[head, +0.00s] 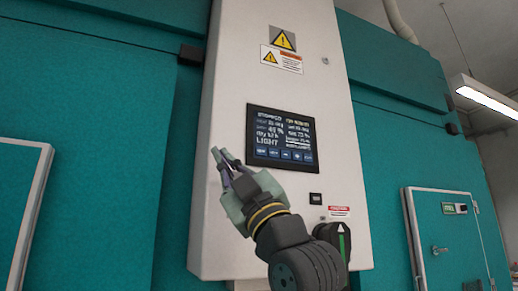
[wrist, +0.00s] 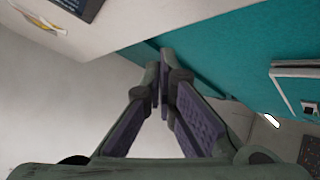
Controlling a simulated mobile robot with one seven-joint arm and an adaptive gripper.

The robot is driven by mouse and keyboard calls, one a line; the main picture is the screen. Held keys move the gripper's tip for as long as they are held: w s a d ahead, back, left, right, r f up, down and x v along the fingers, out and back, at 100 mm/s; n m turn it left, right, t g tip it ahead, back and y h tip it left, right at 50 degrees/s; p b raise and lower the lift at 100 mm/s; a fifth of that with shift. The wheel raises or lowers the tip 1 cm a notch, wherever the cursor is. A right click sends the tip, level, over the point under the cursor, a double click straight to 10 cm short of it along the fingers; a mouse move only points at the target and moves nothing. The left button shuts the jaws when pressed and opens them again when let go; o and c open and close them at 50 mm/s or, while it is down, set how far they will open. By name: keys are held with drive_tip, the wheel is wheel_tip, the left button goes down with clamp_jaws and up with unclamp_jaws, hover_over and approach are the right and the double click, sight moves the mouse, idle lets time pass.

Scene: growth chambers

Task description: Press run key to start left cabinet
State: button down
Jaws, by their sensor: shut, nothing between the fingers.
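A white control cabinet (head: 232,110) stands in the middle of the head view. It carries a dark touch screen (head: 282,137) with lines of text, the upper left one seeming to read STOPPED, and a row of small blue keys (head: 285,154) along its bottom edge. The key labels are too small to read. My gripper (head: 215,152) is shut and empty, in front of the cabinet to the left of the screen's lower left corner. In the wrist view its fingertips (wrist: 164,55) meet, and a corner of the screen (wrist: 78,8) shows at the top left. I cannot tell whether the gripper touches the cabinet.
Teal chamber walls (head: 100,90) flank the cabinet. A white-framed teal door (head: 455,240) with a small display stands at the right, and another white-edged panel (head: 22,200) at the left.

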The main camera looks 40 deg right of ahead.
sight(261, 151)
drive_tip(key=s+d+r+m+h, duration=0.1)
drive_tip(key=s+d+r+h, duration=0.4)
drive_tip(key=s+d, duration=0.2)
drive_tip(key=shift+s, duration=1)
drive_tip(key=shift+w+d+p, duration=0.35)
drive_tip(key=shift+w+p, duration=0.05)
drive_tip(key=shift+w, duration=1.05)
drive_tip(key=shift+w+d+p, duration=0.3)
drive_tip(key=shift+w+p, duration=0.05)
drive_tip(key=shift+w, duration=1.05)
drive_tip(key=shift+w+d+p, duration=0.35)
drive_tip(key=shift+w+p, duration=0.05)
drive_tip(key=shift+w, duration=1.05)
drive_tip(key=shift+w+r+p, duration=0.1)
drive_tip(key=shift+w+p, duration=0.2)
drive_tip(key=shift+p, duration=0.15)
drive_tip(key=shift+w, duration=0.1)
